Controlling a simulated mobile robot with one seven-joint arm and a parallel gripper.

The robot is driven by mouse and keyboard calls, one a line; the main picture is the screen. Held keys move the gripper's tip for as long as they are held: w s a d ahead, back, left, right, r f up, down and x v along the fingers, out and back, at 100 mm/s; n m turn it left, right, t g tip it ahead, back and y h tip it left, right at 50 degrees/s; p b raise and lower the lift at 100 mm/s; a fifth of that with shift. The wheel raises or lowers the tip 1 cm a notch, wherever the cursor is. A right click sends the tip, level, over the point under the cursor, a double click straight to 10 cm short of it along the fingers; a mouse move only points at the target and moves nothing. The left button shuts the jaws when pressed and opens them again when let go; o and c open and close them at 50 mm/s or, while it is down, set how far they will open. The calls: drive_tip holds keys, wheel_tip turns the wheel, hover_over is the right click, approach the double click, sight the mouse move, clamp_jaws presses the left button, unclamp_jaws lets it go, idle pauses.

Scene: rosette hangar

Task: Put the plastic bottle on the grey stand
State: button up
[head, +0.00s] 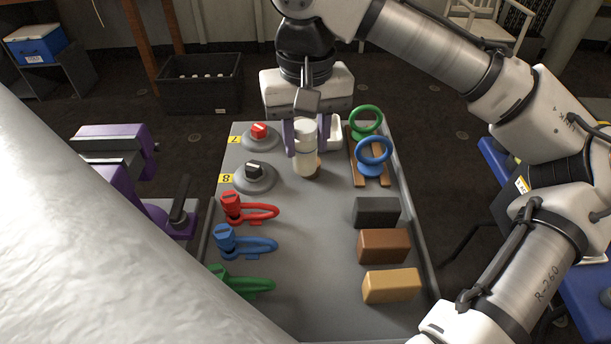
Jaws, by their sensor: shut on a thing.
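The plastic bottle (304,160) is whitish and upright, near the far middle of a grey table. My gripper (305,143) comes down from above with a finger on each side of the bottle and is shut on it. I cannot tell if the bottle's base touches the table. The grey stand is most likely the dark grey block (377,212) on the right side of the table, nearer to me than the bottle. Its top is bare. A brown block (384,246) and a tan block (391,286) stand in line with it.
Red (260,131) and dark (254,170) knobs on round bases and red (250,208), blue (246,242) and green (240,282) handles line the left. Green (366,121) and blue (374,153) rings stand on the right, beyond the blocks. The table's middle is clear.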

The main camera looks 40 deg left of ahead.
sight(306, 173)
wheel_tip(306, 173, down, 9)
drive_tip(key=shift+r, duration=0.15)
idle(0.4)
drive_tip(key=o, duration=0.9)
wheel_tip(306, 173, up, 12)
drive_tip(key=shift+r, duration=0.1)
idle(0.4)
